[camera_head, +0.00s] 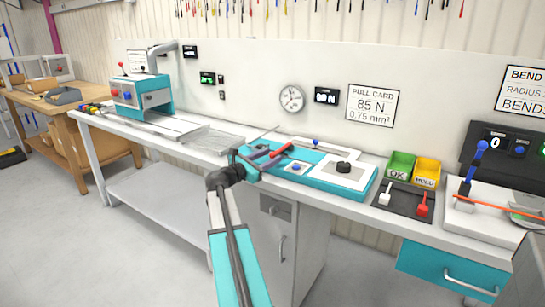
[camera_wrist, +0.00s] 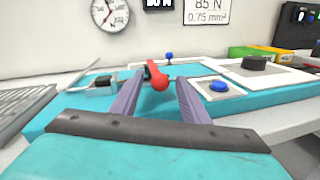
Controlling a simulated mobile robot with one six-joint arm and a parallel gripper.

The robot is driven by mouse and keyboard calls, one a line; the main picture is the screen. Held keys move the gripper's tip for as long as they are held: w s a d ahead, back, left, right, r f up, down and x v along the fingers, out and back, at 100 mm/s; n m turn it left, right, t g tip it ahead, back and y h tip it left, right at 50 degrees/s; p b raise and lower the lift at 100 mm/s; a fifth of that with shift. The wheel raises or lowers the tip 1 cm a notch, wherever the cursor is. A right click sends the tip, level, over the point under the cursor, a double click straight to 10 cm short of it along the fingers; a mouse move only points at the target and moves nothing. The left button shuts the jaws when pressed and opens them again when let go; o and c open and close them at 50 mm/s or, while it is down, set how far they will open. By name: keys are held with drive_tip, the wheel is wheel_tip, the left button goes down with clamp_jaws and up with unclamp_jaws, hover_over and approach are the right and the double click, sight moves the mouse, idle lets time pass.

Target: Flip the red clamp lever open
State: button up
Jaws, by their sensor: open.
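The red clamp lever (camera_wrist: 157,77) shows in the wrist view with its rounded end towards me, between the two fingers of my gripper (camera_wrist: 160,84). The fingers are apart, one on each side of it; I cannot tell whether either touches. In the head view my gripper (camera_head: 264,154) is over the left part of the teal tester base (camera_head: 325,181), and the red lever (camera_head: 281,151) shows at its fingertips. The lever's far end and pivot are partly hidden.
A black block (camera_wrist: 102,81) with a grey cable is left of my fingers. A blue button (camera_wrist: 219,86) on a white plate is close on the right, with a black puck (camera_wrist: 254,62) beyond. Green (camera_head: 400,165) and yellow (camera_head: 427,171) bins stand further right.

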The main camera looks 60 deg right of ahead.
drive_tip(key=shift+x, duration=0.95)
clamp_jaws()
drive_tip(key=shift+s+r, duration=0.1)
